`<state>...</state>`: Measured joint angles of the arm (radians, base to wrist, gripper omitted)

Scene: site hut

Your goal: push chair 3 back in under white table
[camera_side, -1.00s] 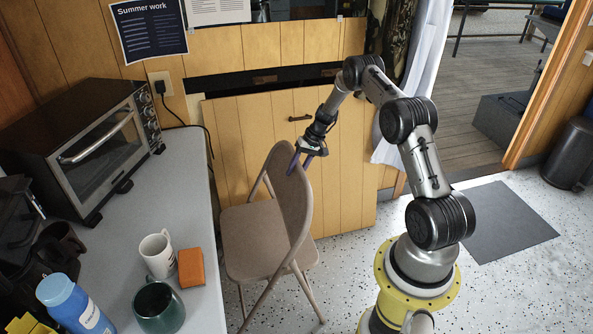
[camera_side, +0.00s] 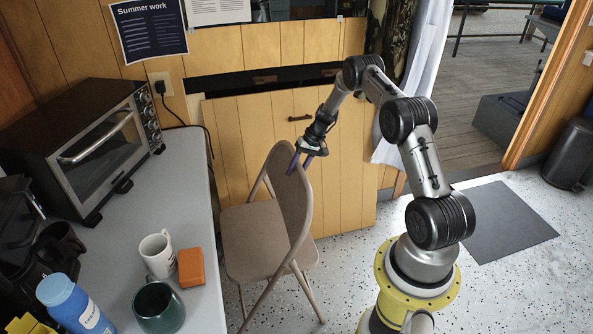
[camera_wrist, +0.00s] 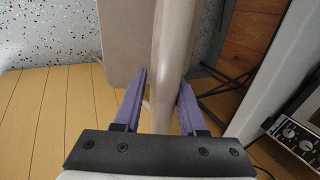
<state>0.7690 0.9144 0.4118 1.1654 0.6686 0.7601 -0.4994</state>
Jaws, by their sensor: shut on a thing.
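A beige folding chair (camera_side: 262,235) stands on the speckled floor beside the long white table (camera_side: 185,225). Its seat faces the table and its backrest is on the side toward my arm. I cannot see a number on it. My gripper (camera_side: 298,163) is at the upper part of the backrest in the side view. In the wrist view, the purple fingers of my gripper (camera_wrist: 160,105) are on either side of the backrest's edge (camera_wrist: 172,50), shut on it. The chair's lower legs are partly hidden by its seat.
On the table are a toaster oven (camera_side: 92,150), a white mug (camera_side: 157,254), an orange block (camera_side: 191,267), a green mug (camera_side: 158,308) and a blue bottle (camera_side: 73,305). A wooden cabinet (camera_side: 345,190) stands behind the chair. A grey mat (camera_side: 500,235) lies on open floor at right.

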